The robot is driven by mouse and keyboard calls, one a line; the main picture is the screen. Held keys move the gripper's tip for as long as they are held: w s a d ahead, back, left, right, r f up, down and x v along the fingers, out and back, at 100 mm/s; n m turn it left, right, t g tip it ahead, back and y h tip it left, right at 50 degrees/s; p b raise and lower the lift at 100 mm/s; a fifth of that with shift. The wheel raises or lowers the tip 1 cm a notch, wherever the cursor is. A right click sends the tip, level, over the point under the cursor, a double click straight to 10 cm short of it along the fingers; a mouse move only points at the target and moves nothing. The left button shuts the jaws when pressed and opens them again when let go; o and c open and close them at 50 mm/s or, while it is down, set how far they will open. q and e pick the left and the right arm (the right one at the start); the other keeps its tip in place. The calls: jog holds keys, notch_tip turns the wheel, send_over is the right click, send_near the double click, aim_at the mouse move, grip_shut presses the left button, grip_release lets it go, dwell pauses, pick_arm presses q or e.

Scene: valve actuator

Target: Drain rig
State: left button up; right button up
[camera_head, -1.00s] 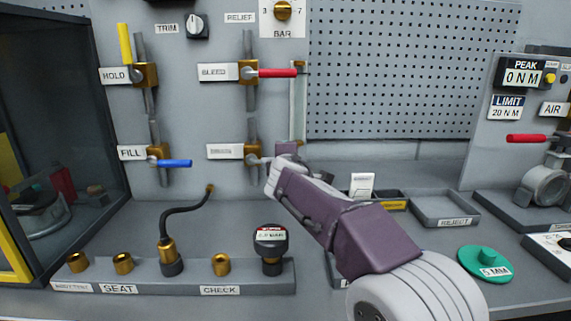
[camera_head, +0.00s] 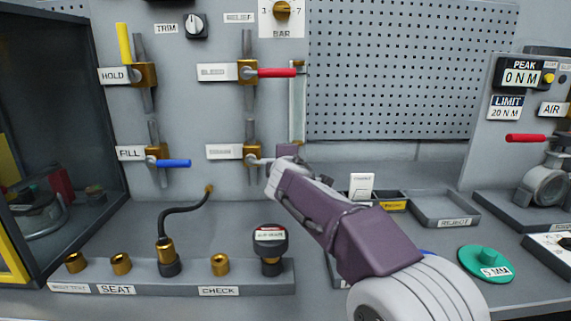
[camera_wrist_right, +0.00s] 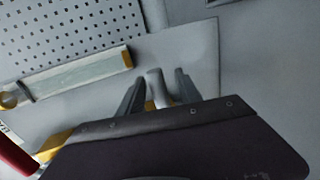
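The rig panel carries a lower right valve (camera_head: 251,153) with a brass body and a grey handle; its label (camera_head: 225,151) is too blurred to read for certain. My right gripper (camera_head: 272,165) is at this handle, and my purple arm hides part of it. In the right wrist view, the two dark fingers of my right gripper (camera_wrist_right: 160,90) stand apart, one on each side of the pale handle end (camera_wrist_right: 156,86). Small gaps show beside the handle. My left gripper is not in view.
The red BLEED handle (camera_head: 277,73) points right above this valve. The yellow HOLD handle (camera_head: 124,43) points up, and the blue FILL handle (camera_head: 174,163) points right. A sight tube (camera_head: 298,103) stands close to the right. A fitting rack (camera_head: 200,284) lies below.

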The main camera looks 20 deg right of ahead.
jog(key=v, duration=0.9)
